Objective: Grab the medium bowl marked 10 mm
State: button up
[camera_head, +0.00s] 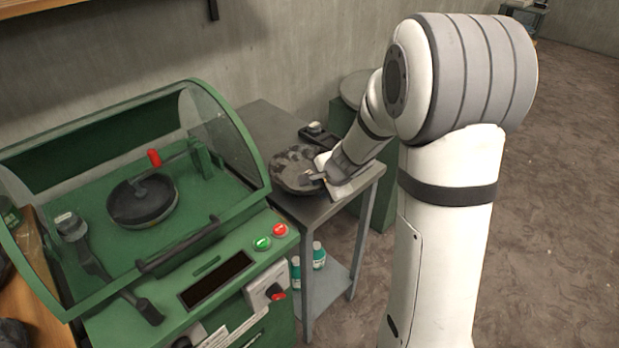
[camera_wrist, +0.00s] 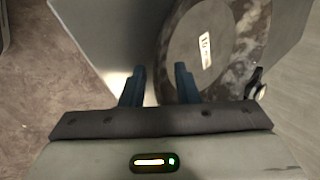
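The bowl marked 10 (camera_wrist: 222,48) shows in the wrist view at the upper right, with a white label on its grey centre and a dark mottled rim. In the head view the same bowl (camera_head: 290,168) lies on the small grey table beside the green machine. My gripper (camera_wrist: 160,75) is open. Its right finger overlaps the bowl's left rim in the wrist view, and its left finger is over bare table. I cannot tell whether the right finger touches the rim. In the head view my gripper (camera_head: 326,170) is at the bowl's right side, its fingertips hard to make out.
The green machine (camera_head: 235,222) with a raised clear cover stands left of the table. A dark round pan-like part (camera_head: 142,205) sits inside it. A small dark item (camera_head: 318,132) lies behind the bowl on the table (camera_head: 262,118). Bottles (camera_head: 318,255) stand on the lower shelf.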

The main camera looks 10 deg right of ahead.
jog(key=shift+w+f, duration=0.1)
grip_shut()
dwell(0.5)
